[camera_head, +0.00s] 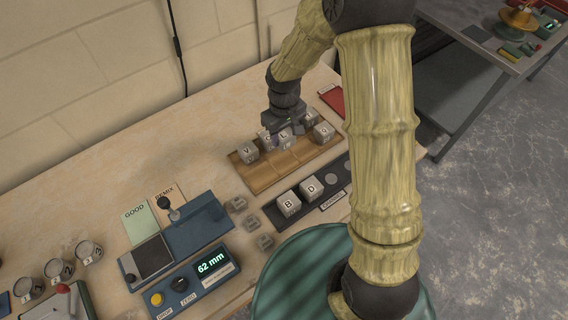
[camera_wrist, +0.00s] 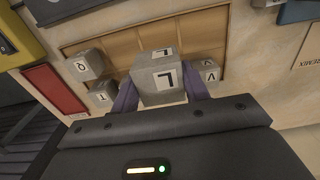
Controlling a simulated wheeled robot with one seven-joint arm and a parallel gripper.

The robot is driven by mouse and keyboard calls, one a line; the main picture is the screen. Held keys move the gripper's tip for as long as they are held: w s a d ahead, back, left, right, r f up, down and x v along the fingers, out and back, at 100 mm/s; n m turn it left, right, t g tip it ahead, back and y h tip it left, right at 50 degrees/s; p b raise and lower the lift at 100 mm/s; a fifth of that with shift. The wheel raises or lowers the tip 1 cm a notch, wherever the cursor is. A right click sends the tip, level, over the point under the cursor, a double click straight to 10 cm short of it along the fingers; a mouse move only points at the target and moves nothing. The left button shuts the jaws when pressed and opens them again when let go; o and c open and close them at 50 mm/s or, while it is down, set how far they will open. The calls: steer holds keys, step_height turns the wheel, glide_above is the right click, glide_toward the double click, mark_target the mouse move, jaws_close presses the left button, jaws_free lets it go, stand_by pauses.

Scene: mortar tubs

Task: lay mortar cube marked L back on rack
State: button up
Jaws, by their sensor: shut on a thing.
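The mortar cube marked L (camera_wrist: 158,78) is grey and sits between the two purple fingers of my gripper (camera_wrist: 160,92) in the wrist view. My gripper is shut on it. In the head view, the gripper (camera_head: 284,124) points down at the back edge of the wooden rack (camera_head: 272,172), with the L cube (camera_head: 285,138) beneath it. Whether the cube touches the rack cannot be told. The rack's slots (camera_wrist: 128,46) look bare beyond the cube in the wrist view. The cube hides part of the rack there.
A cube marked V (camera_head: 249,151) stands at the rack's left, and two cubes (camera_head: 323,132) at its right. A dark strip (camera_head: 265,214) in front holds cubes B (camera_head: 288,203) and D (camera_head: 311,188). A blue gauge (camera_head: 195,282) reads 62 mm. A red plate (camera_wrist: 55,90) lies beyond the rack.

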steer(key=shift+f+p, duration=0.5)
steer(key=shift+f, duration=2.35)
steer(key=shift+f, duration=0.1)
steer(key=shift+f+p, duration=0.35)
steer(key=shift+f, duration=1.65)
steer(key=shift+f, duration=0.2)
steer(key=o, duration=1.2)
steer(key=shift+c, duration=0.2)
steer(key=shift+r, duration=0.1)
